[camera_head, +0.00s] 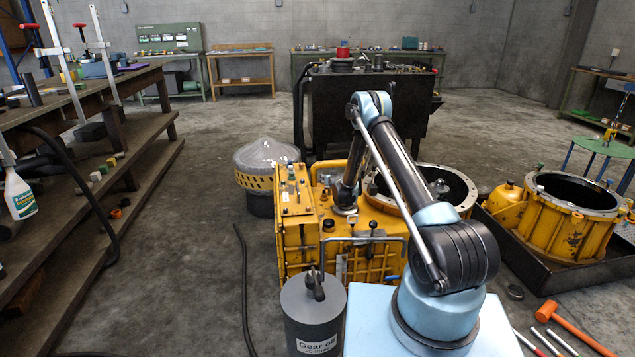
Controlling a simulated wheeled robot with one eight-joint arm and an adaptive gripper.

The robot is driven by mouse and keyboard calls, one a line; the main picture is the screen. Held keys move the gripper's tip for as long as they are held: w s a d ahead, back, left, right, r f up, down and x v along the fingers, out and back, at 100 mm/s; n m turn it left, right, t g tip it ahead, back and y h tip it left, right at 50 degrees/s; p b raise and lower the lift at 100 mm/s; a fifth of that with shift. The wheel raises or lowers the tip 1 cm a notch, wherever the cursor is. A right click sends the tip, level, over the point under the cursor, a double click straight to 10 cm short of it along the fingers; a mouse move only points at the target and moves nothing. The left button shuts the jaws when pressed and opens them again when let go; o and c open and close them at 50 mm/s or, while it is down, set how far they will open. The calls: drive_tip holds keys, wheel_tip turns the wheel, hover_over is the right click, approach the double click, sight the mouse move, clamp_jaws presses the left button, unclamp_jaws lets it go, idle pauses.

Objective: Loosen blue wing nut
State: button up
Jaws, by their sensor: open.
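The yellow gearbox housing (370,250) stands in the middle, behind my base, with several small coloured fittings on its left block. I cannot make out for sure which small fitting is the blue wing nut. My arm reaches over the housing and its forearm comes down to the housing's top. My gripper (346,208) is at its lower end, small and dark, with its fingers hard to make out. It is open, and I see nothing held in it. I cannot tell whether it touches anything there.
A grey gear oil can (312,315) stands front left of the housing. A second yellow housing (548,215) sits in a black tray (530,262) at the right. An orange hammer (580,330) lies front right. The floor left of the housing is mostly clear.

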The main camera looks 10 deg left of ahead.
drive_tip(key=shift+a+f, duration=0.1)
drive_tip(key=shift+a, duration=0.1)
drive_tip(key=shift+w+a+f+n, duration=0.1)
drive_tip(key=shift+w+n, duration=0.15)
drive_tip(key=shift+n, duration=0.05)
drive_tip(key=shift+x, duration=3.45)
drive_tip(key=c, duration=0.8)
